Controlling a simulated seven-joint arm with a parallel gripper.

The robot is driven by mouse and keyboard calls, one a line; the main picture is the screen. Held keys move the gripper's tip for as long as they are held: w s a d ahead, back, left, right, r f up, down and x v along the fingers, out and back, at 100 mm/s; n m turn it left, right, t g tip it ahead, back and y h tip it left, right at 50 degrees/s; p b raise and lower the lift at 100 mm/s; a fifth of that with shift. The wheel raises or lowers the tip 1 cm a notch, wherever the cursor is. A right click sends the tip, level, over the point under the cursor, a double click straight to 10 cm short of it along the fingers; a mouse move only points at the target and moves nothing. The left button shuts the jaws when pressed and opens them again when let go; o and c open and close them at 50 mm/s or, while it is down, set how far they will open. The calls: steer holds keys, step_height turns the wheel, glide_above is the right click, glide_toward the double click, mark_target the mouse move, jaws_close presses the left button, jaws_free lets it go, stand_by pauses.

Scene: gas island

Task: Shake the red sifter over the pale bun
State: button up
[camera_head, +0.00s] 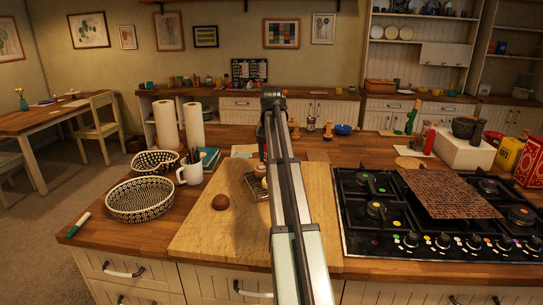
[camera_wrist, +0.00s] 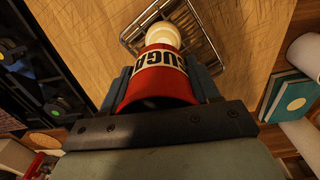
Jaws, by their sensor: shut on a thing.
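My gripper (camera_wrist: 163,85) is shut on the red sifter (camera_wrist: 158,80), which has a white band with dark letters. In the wrist view the sifter sits between the two fingers. The pale bun (camera_wrist: 163,36) shows just beyond the sifter's far end, over a wire rack (camera_wrist: 203,40); the sifter partly covers it. I cannot tell the gap between sifter and bun. In the head view my arm hides most of the gripper and rack; a bit of the rack (camera_head: 252,186) shows to the arm's left.
Two patterned baskets and a white mug (camera_head: 190,174) stand left of the board. The gas hob (camera_head: 435,215) is on the right. The board's front left is clear.

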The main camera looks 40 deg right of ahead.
steer(key=shift+w+a, duration=0.35)
steer(key=shift+a, duration=0.3)
steer(key=shift+d, duration=0.1)
steer(key=shift+s+d, duration=0.45)
steer(key=shift+d, duration=0.3)
stand_by(0.8)
